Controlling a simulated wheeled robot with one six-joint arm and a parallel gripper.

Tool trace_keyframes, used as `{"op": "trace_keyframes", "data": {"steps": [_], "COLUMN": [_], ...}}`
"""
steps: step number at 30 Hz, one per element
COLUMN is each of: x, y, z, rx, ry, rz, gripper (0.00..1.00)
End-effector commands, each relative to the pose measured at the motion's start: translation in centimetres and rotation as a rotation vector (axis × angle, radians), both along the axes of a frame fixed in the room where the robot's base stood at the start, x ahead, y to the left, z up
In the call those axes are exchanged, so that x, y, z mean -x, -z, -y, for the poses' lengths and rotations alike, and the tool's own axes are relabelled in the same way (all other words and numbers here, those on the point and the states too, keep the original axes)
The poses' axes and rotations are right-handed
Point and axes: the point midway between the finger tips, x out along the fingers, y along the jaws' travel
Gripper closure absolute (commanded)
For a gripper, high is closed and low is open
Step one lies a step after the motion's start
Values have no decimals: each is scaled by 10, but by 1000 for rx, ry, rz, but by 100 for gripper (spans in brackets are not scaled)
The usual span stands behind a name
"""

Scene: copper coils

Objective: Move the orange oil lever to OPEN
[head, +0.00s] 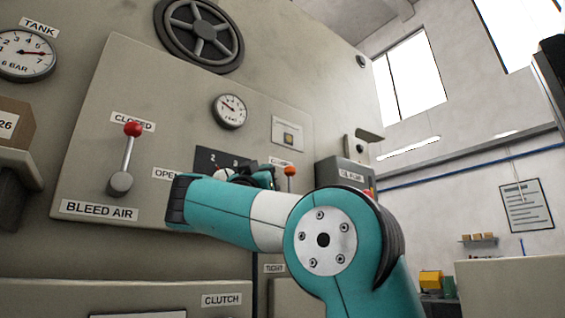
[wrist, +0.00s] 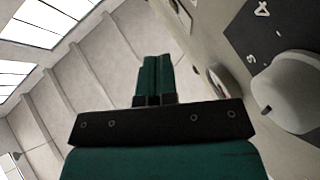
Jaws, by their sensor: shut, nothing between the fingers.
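The orange lever (head: 290,172) is on the panel in the head view, just right of my gripper. Its orange knob is up, under a partly hidden label (head: 281,162) that seems to read CLOSED. My arm hides its lower part and any OPEN mark of its own. My gripper (head: 264,174) is in front of the panel, left of the orange knob and partly hidden by my arm; I cannot tell whether they touch. In the wrist view my gripper (wrist: 157,62) has its green fingers together, with nothing between them. The orange lever does not show there.
A red-knobbed BLEED AIR lever (head: 128,150) stands at left, pointing up to CLOSED. A numbered selector plate (head: 208,158) is behind my gripper; its pale knob (wrist: 292,90) is close at right in the wrist view. A grey box (head: 343,178) juts out right of the orange lever.

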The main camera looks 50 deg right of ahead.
Motion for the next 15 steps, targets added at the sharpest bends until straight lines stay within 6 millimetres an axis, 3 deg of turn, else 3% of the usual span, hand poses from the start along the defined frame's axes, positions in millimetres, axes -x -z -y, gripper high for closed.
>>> {"op": "trace_keyframes", "data": {"steps": [1, 8, 15], "x": [0, -8, -16], "y": [-15, -45, -37], "z": [10, 47, 77], "rx": [0, -1, 1], "ry": [6, 6, 1], "rz": [0, -1, -3], "gripper": [100, 100, 100]}}
